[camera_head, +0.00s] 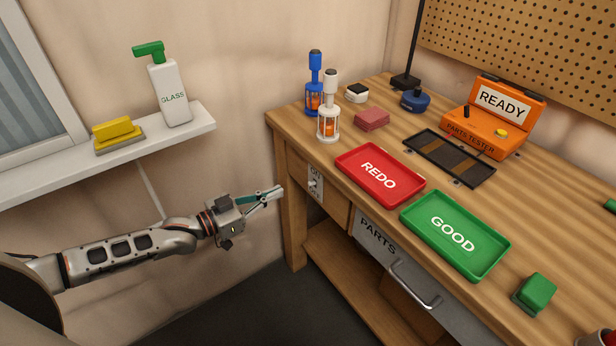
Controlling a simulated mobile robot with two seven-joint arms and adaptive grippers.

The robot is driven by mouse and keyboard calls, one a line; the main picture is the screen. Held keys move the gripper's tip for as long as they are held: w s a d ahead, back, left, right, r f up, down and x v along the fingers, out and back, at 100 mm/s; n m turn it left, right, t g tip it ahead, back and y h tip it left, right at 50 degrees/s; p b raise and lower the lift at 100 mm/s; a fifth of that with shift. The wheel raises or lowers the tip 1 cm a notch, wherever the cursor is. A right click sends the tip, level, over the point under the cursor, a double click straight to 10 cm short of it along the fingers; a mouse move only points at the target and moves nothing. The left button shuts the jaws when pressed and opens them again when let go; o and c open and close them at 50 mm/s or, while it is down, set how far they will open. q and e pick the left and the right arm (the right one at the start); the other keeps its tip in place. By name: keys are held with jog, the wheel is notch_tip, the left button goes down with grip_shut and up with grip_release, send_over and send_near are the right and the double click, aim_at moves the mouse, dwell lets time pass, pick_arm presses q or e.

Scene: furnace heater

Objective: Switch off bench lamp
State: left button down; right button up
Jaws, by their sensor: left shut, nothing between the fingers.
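A switch plate (315,184) with small lettering is fixed to the front of the wooden bench, near its left corner. A small light toggle stands out from it; I cannot tell clearly which way it points. A black post on a square base (405,82) stands at the back of the bench; its top is out of view, so no lamp head shows. My left gripper (279,191) is shut and empty. Its fingertips point right toward the switch plate and are apart from it, just left of the bench's front leg. My right gripper is not in view.
The bench top (372,215) holds a red REDO tray (344,162), a green GOOD tray (409,212) and an orange tester (480,142). A PARTS drawer handle (412,288) juts out below. A wall shelf (60,172) with a bottle (170,88) is above my left arm.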

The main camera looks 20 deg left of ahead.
aim_at(315, 176)
pick_arm(q)
jog(key=x, duration=1)
jog(key=shift+f+b, duration=0.1)
jog(key=shift+b, duration=0.2)
